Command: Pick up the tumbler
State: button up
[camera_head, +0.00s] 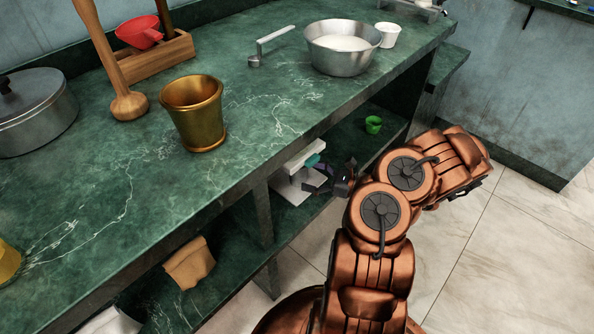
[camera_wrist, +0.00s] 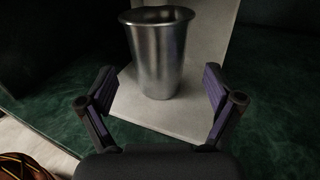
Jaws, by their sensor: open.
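A grey metal tumbler (camera_wrist: 158,62) with a flared rim stands upright in the wrist view. It rests on the flat pale base of a white stand (camera_wrist: 195,118). My gripper (camera_wrist: 158,86) is open and empty, with one finger to each side of the tumbler's lower part in the picture. The tumbler is beyond the fingers, and no contact shows. In the head view my gripper (camera_head: 332,180) is at the lower shelf beside the white stand (camera_head: 292,186). I cannot make out the tumbler there.
The green counter (camera_head: 110,205) overhangs the lower shelf (camera_head: 345,140). A counter leg (camera_head: 258,215) stands left of the white stand. A small green cup (camera_head: 373,124) is farther back on the shelf. A brass mortar (camera_head: 195,112) and a metal pan (camera_head: 342,55) stand on the counter.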

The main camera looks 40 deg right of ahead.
aim_at(298, 172)
jog(key=b+x, duration=0.1)
jog(key=x, duration=0.3)
jog(key=shift+w+a, duration=0.1)
jog(key=c, duration=1.5)
